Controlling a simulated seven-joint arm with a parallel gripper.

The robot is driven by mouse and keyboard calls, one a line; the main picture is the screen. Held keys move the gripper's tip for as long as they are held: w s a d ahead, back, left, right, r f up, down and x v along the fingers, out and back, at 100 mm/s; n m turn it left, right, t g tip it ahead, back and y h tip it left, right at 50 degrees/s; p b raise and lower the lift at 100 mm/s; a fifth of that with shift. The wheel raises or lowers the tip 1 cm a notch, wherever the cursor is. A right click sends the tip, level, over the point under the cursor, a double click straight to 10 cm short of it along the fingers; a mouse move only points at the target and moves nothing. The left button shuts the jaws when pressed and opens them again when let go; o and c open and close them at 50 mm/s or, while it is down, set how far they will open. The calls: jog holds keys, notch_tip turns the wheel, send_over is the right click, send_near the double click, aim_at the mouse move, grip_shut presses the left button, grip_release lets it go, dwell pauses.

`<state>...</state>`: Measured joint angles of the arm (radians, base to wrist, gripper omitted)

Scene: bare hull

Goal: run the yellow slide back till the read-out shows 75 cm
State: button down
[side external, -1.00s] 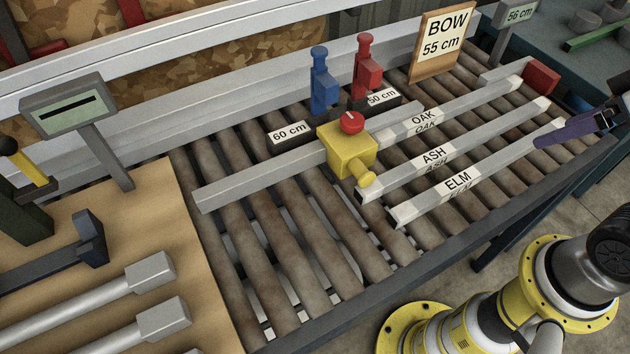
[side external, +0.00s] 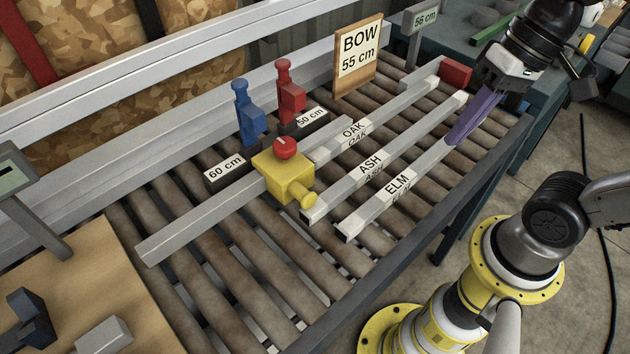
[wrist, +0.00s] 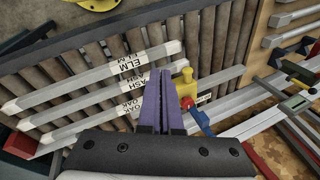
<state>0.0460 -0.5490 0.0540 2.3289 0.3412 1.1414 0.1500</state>
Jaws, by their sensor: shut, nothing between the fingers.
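The yellow slide (side external: 290,178), with a red knob (side external: 284,148) on top, sits on a grey rail (side external: 195,218) beside the 60 cm block (side external: 224,169). It also shows in the wrist view (wrist: 186,86). My gripper (side external: 456,138) is shut and empty, its purple fingers pointing down near the far end of the ELM bar, well to the right of the slide. The fingers also show in the wrist view (wrist: 165,80). A grey read-out (side external: 12,178) is cut off at the left edge; only part of a dash shows. A sign on a post at the back reads 56 cm (side external: 425,18).
A blue stop (side external: 248,118) and a red stop (side external: 290,98) stand behind the slide. OAK, ASH (side external: 375,165) and ELM (side external: 398,188) bars lie on the rollers. A BOW 55 cm board (side external: 357,58) stands behind. The rollers left of the slide are clear in front of the rail.

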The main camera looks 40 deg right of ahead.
jog(key=w+a+f+m+g+y, duration=0.1)
jog(key=w+f+m+g+y, duration=0.1)
jog(key=w+m+y, duration=0.3)
jog(key=w+a+f+m+g+y, duration=0.2)
jog(key=w, duration=0.5)
jog(key=w+d+f+m+y, duration=0.1)
jog(key=w+d+f+m, duration=0.1)
jog(key=f, duration=0.2)
jog(key=w+d+f+m+t+y, duration=0.1)
jog(key=w+d+f+m+y, duration=0.1)
jog(key=f+m, duration=0.1)
jog(key=w+d+f+m+y, duration=0.1)
jog(key=w+d+f+m, duration=0.1)
jog(key=f, duration=0.3)
jog(key=shift+w+d+f+t, duration=0.25)
jog(key=shift+d+f+t, duration=0.05)
jog(key=shift+d+t, duration=0.1)
jog(key=x, duration=1.3)
jog(key=shift+a+r, duration=0.15)
jog(key=shift+a, duration=0.3)
send_over(248, 253)
jog(key=shift+a, duration=0.15)
